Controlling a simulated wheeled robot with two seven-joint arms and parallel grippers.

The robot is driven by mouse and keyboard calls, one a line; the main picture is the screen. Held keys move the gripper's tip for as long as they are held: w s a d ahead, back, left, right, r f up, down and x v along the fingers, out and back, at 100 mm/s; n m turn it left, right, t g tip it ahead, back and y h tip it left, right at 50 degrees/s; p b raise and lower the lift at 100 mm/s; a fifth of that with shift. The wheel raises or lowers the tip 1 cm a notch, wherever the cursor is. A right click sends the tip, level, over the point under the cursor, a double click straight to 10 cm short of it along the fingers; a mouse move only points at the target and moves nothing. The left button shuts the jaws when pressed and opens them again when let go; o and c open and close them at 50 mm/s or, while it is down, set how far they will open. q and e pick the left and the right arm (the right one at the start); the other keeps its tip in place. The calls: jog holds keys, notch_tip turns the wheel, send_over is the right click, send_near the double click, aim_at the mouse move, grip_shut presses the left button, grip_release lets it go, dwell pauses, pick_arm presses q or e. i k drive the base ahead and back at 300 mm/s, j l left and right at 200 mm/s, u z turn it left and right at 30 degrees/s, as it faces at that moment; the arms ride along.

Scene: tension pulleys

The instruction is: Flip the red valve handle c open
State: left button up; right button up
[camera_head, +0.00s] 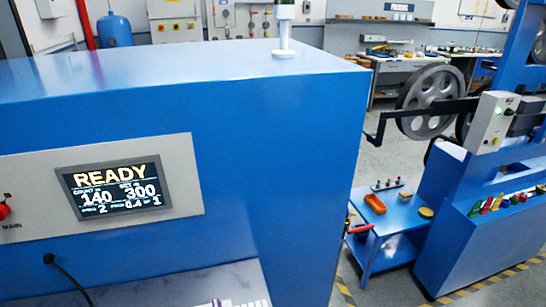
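A small red handle-like bar (360,229) sticks out at the right side of the large blue machine cabinet (270,150), low down. It lies roughly level. No letter can be read on it, so I cannot tell whether it is valve handle c. The cabinet edge hides whatever it is mounted on. A red knob (4,211) marked MAIN is partly cut off at the left edge. Neither of my grippers is in view.
A grey panel with a READY display (113,188) faces me on the cabinet. To the right stand a blue side table (402,216) with small parts and a blue frame with a grey pulley wheel (430,100). Grey floor (384,148) shows behind them.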

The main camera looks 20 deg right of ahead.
aim_at(350, 231)
jog(key=l+z, duration=0.2)
jog(key=z, duration=0.15)
jog(key=l+z, duration=0.15)
jog(key=z, duration=0.25)
jog(key=i+l+z, duration=0.15)
jog(key=z, duration=0.2)
